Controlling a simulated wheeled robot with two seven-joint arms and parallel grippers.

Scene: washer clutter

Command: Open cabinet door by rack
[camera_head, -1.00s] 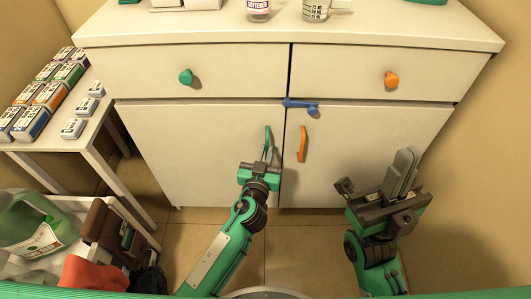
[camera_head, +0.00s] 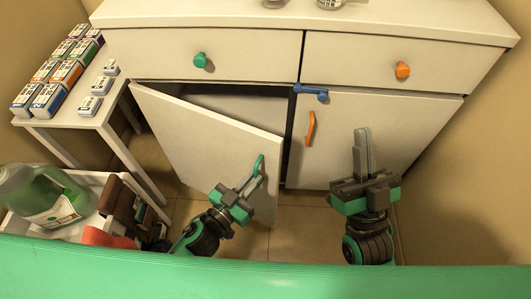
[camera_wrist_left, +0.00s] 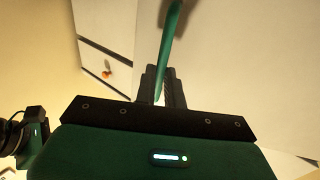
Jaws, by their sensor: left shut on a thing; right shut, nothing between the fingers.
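The white cabinet's left door (camera_head: 205,140) stands partly open, swung out toward me with its hinge at the left. Its green handle (camera_head: 258,166) is near the door's free edge. My left gripper (camera_head: 252,180) is shut on this handle, which also shows between the fingers in the left wrist view (camera_wrist_left: 168,50). The right door (camera_head: 365,135) is closed and has an orange handle (camera_head: 310,128). A blue latch (camera_head: 311,92) sits at the top of the right door, beside the gap. My right gripper (camera_head: 362,150) is shut and empty in front of the right door.
A white rack table (camera_head: 108,118) with several small boxes stands at the left. A crate (camera_head: 90,232) with a green jug (camera_head: 45,195) is at the lower left, close to my left arm. Drawers with a green knob (camera_head: 200,60) and orange knob (camera_head: 402,69) are closed.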

